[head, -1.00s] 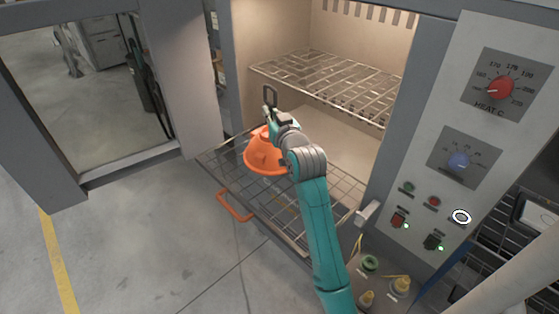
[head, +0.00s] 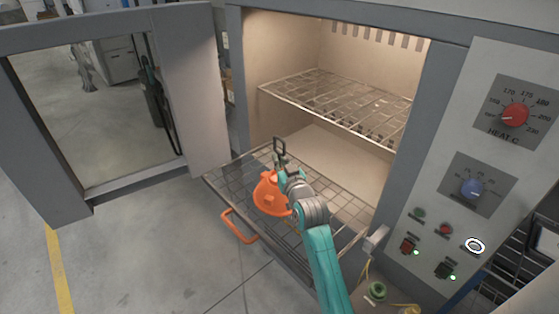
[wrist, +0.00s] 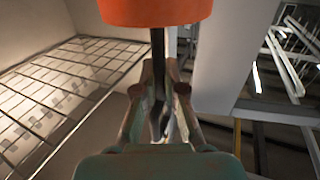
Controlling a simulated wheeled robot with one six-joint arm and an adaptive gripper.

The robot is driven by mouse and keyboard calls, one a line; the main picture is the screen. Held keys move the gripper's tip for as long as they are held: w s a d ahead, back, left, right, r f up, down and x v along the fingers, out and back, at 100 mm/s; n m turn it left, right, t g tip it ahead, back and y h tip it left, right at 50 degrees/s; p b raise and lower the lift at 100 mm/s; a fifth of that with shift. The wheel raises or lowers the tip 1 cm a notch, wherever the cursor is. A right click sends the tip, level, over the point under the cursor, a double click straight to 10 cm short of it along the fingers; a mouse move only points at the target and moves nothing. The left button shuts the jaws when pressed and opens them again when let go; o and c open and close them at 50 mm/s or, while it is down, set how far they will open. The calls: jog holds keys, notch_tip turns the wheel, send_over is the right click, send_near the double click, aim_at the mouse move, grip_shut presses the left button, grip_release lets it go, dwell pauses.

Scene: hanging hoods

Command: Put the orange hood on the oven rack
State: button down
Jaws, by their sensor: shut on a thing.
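The orange hood (head: 267,196) is in my gripper (head: 281,172), over the pulled-out lower oven rack (head: 225,174) in the head view. I cannot tell whether it touches the wires. A dark loop (head: 280,147) stands up beyond my gripper. In the wrist view my gripper (wrist: 160,105) is closed around a dark narrow strip that runs up to the hood (wrist: 155,10). Only a smooth orange part of the hood shows there, at the top edge. My wrist hides part of the hood in the head view. The lower rack has an orange handle (head: 238,227) at its front.
The upper rack (head: 335,100) sits inside the oven above. The oven door (head: 190,90) stands open at left. The control panel (head: 480,150) with knobs is at right. Small green and yellow fittings (head: 376,290) lie near my arm at bottom right.

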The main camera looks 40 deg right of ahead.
jog(key=shift+f, duration=0.1)
jog(key=c, duration=1.3)
grip_release()
jog(key=shift+o, duration=0.2)
jog(key=shift+s, duration=0.1)
jog(key=v, duration=1.2)
